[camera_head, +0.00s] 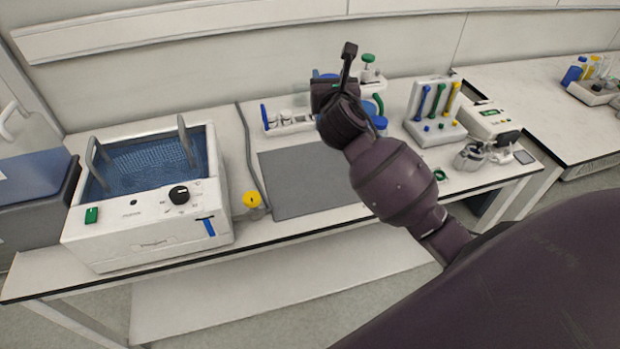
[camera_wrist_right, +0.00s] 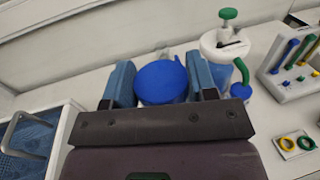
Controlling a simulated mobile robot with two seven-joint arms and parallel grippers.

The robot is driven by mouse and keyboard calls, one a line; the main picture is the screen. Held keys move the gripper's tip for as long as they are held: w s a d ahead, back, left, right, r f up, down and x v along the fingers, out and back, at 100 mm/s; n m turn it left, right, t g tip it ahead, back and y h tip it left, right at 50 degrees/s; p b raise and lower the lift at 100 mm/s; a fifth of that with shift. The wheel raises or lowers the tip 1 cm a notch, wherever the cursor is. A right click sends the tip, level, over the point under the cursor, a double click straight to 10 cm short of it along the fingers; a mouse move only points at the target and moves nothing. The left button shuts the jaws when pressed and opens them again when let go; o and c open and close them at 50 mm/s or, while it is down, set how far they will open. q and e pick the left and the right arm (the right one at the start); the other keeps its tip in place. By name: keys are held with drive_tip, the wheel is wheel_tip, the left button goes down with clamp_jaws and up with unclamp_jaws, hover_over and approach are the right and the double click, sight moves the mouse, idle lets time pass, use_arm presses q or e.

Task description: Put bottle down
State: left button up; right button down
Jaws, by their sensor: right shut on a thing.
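My right gripper (camera_wrist_right: 162,85) is shut on a bottle with a round blue cap (camera_wrist_right: 160,82); a blue finger pad sits on each side of it in the right wrist view. The cap faces the camera and hides most of the bottle's body. In the head view my right gripper (camera_head: 328,80) is over the back of the bench, and my own arm hides most of the held bottle. I cannot tell whether the bottle touches the bench. My left gripper is not in view.
A grey mat (camera_head: 305,178) lies on the bench (camera_head: 275,232). A water bath (camera_head: 150,235) stands left, a rack of coloured tools (camera_head: 435,128) right. A white tray (camera_head: 288,124) is behind the mat.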

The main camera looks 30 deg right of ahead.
drive_tip(key=shift+w+d+m+h, duration=0.3)
drive_tip(key=shift+w+d, duration=0.1)
drive_tip(key=shift+d, duration=0.4)
drive_tip(key=shift+w+d+f+g, duration=0.1)
drive_tip(key=shift+d+g, duration=0.2)
use_arm(q)
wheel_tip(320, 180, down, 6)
drive_tip(key=b, duration=0.6)
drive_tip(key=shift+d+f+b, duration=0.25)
drive_tip(key=shift+b, duration=0.15)
use_arm(e)
wheel_tip(320, 180, down, 19)
drive_tip(key=shift+f, duration=0.2)
drive_tip(key=c, duration=0.8)
unclamp_jaws()
drive_tip(key=shift+f, duration=0.1)
drive_tip(key=shift+c, duration=0.2)
drive_tip(key=o, duration=0.4)
